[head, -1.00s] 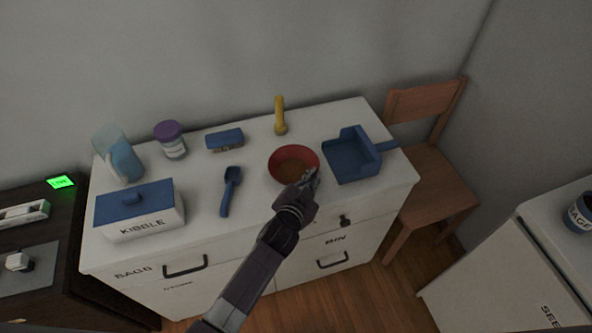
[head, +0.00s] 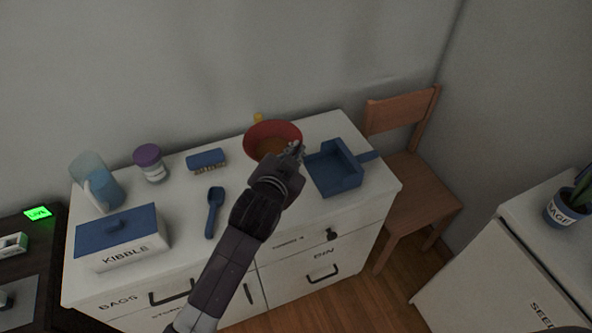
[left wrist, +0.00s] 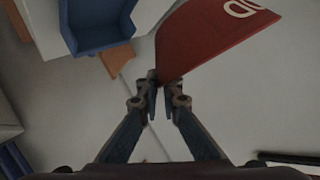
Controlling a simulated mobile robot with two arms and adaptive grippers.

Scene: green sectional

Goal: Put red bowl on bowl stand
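The red bowl (head: 272,132), brownish inside, is at the far edge of my left gripper (head: 295,152) in the head view and appears lifted above the white dresser top. In the left wrist view, the bowl's red side (left wrist: 215,38) with white letters reaches between the fingertips (left wrist: 160,92), which are closed on its rim. The near part of the bowl is hidden behind the gripper in the head view. My right gripper is not in view. I cannot make out a bowl stand in these views.
The white dresser (head: 180,240) holds a blue dustpan (head: 335,168), a blue scoop (head: 214,212), a brush (head: 207,160), a purple-lidded jar (head: 150,163), a pitcher (head: 97,182) and a kibble box (head: 122,240). A wooden chair (head: 405,190) stands right. A white cabinet (head: 500,270) is further right.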

